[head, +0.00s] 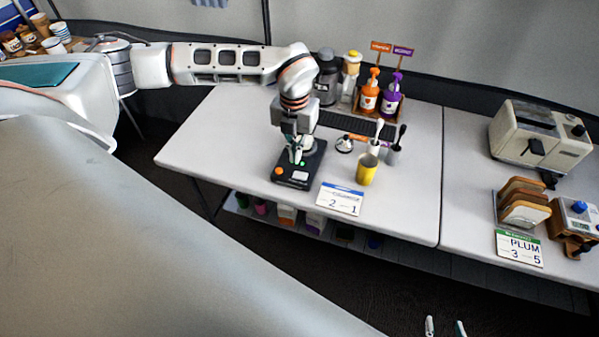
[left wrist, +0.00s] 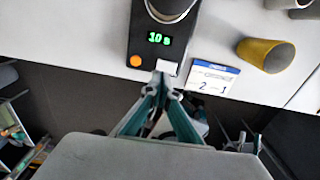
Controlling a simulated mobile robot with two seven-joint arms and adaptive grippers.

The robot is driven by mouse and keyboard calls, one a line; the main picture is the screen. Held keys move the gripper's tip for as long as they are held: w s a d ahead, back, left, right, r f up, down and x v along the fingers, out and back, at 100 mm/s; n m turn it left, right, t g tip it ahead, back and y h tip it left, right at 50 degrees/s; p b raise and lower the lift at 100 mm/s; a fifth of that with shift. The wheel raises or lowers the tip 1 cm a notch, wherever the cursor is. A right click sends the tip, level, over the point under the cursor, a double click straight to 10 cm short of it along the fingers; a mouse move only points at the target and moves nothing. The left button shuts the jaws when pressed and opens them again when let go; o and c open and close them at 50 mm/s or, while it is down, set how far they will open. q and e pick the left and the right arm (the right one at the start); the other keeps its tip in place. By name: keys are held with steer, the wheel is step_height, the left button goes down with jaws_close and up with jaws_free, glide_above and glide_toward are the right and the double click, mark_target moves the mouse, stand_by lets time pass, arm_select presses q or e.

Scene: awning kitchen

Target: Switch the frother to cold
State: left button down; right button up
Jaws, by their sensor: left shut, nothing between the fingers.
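The frother has a black base (head: 289,181) on the near part of the white table. Its orange button (head: 278,171) and white switch (head: 300,176) are at its near end. In the left wrist view the base (left wrist: 141,40) has a green display (left wrist: 159,38) reading "10 s", and a silver jug (left wrist: 170,8) stands behind it. My left gripper (head: 297,156) is shut and empty, pointing down over the base. In the left wrist view its fingertips (left wrist: 163,84) are right by the white switch (left wrist: 167,68); I cannot tell whether they touch. My right gripper (head: 445,327) is open, low at the bottom edge.
A card (head: 340,199) reading "2 1" lies right of the base. A yellow cup (head: 367,170) and a cup of brushes (head: 392,154) stand further right. Orange (head: 368,95) and purple (head: 391,99) pump bottles are behind. Bare table lies left of the frother.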

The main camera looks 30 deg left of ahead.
arm_select(q)
steer(key=shift+r+p, duration=0.3)
steer(key=shift+r, duration=0.15)
steer(key=shift+r+p, duration=0.45)
steer(key=shift+r, duration=0.7)
steer(key=shift+r, duration=1.3)
stand_by(0.5)
